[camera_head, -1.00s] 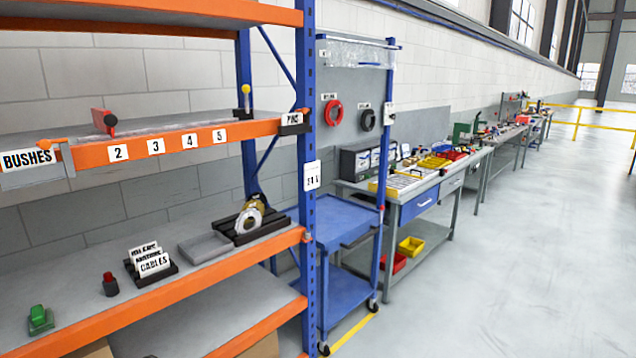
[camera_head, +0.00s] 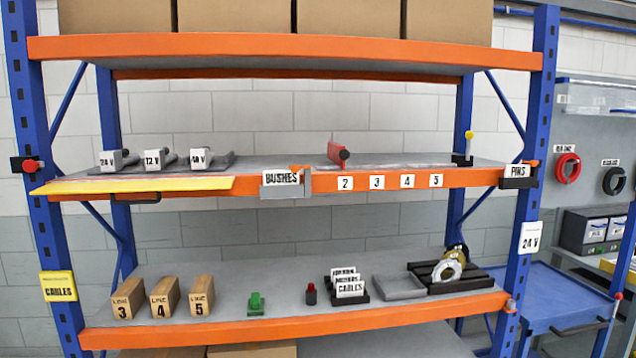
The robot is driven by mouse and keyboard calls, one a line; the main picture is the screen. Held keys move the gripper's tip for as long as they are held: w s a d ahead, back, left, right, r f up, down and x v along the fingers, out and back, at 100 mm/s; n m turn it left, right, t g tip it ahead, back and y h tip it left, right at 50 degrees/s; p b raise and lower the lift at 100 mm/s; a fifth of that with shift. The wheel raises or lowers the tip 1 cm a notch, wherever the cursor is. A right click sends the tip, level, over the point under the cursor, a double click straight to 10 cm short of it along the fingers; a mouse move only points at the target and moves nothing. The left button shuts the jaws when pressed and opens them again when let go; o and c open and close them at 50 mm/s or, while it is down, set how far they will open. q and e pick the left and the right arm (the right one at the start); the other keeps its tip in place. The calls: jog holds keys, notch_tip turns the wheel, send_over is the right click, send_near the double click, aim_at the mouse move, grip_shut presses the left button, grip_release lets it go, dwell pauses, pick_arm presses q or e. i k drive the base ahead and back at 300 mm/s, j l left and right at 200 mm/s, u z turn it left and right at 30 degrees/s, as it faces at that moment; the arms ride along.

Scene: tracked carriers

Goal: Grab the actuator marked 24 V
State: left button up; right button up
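Three small grey actuators with white labels stand in a row on the left of the middle shelf. The leftmost, the actuator marked 24 V (camera_head: 114,160), is beside one marked 12 V (camera_head: 158,159). The third actuator (camera_head: 203,158) has a label that seems to read 48 V. They sit on or in front of a grey base, behind a yellow strip (camera_head: 140,185) with a dark handle under it. A separate white sign reading 24 V (camera_head: 530,237) hangs on the right blue post. Neither of my grippers is in view.
Cardboard boxes (camera_head: 350,17) fill the top shelf. A blue cart (camera_head: 555,297) stands right.

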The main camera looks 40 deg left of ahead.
aim_at(110, 160)
jog(key=u, duration=2.15)
